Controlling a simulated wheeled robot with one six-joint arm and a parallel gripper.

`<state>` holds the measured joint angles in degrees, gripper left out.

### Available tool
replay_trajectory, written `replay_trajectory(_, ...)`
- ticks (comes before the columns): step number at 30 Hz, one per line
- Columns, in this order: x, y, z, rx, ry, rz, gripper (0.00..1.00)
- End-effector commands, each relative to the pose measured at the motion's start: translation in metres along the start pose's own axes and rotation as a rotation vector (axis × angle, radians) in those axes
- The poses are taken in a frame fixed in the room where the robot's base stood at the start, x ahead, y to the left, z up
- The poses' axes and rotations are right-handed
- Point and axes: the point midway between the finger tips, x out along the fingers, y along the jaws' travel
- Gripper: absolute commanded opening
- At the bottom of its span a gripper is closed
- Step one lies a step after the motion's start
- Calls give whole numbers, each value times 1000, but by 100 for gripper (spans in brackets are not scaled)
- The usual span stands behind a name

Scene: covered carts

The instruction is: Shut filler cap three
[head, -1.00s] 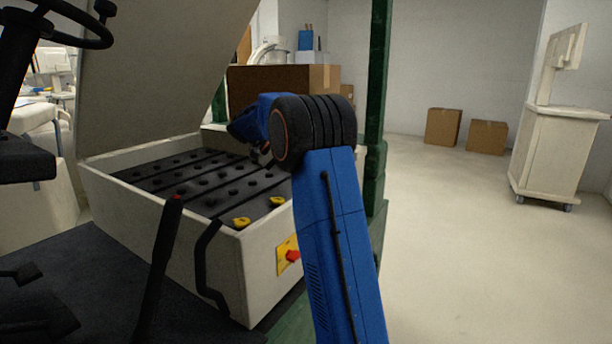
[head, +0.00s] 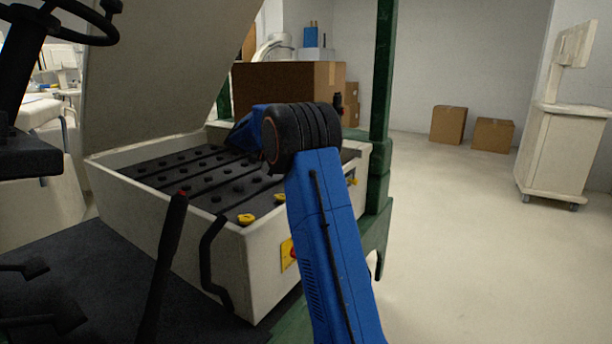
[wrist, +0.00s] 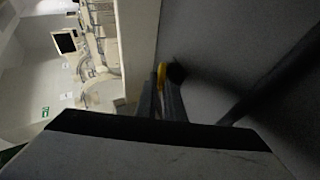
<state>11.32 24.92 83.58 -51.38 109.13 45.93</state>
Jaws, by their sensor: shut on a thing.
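An open cart compartment (head: 190,250) holds dark battery blocks (head: 160,168) with rows of small black caps. Two yellow filler caps stand out near its front corner, one in front (head: 246,218) and one farther right (head: 280,198). In the wrist view my gripper (wrist: 163,92) is shut on a yellow filler cap (wrist: 161,72), with its yellow edge showing between the dark fingers. A round dark shape lies just right of it. In the head view my arm hides the fingers and the held cap. I cannot tell which number this cap has.
The raised cover (head: 165,75) leans over the compartment. A green post (head: 382,110) rises close to the right of my arm. A black lever (head: 165,255) and a steering wheel (head: 65,15) are at the left. The floor at the right is clear up to a white trolley (head: 555,150).

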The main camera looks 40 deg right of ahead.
Motion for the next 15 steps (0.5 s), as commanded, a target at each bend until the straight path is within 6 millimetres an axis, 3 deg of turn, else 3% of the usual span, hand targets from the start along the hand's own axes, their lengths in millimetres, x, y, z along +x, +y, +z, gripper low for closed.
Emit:
replay_trajectory(1, 0, -1, 0, -2, -1, -1, 0)
replay_trajectory(3, 0, -1, 0, -2, -1, -1, 25)
replay_trajectory(4, 0, -1, 0, -2, -1, -1, 27)
replay_trajectory(15, 0, -2, 0, -1, -1, -4, 27)
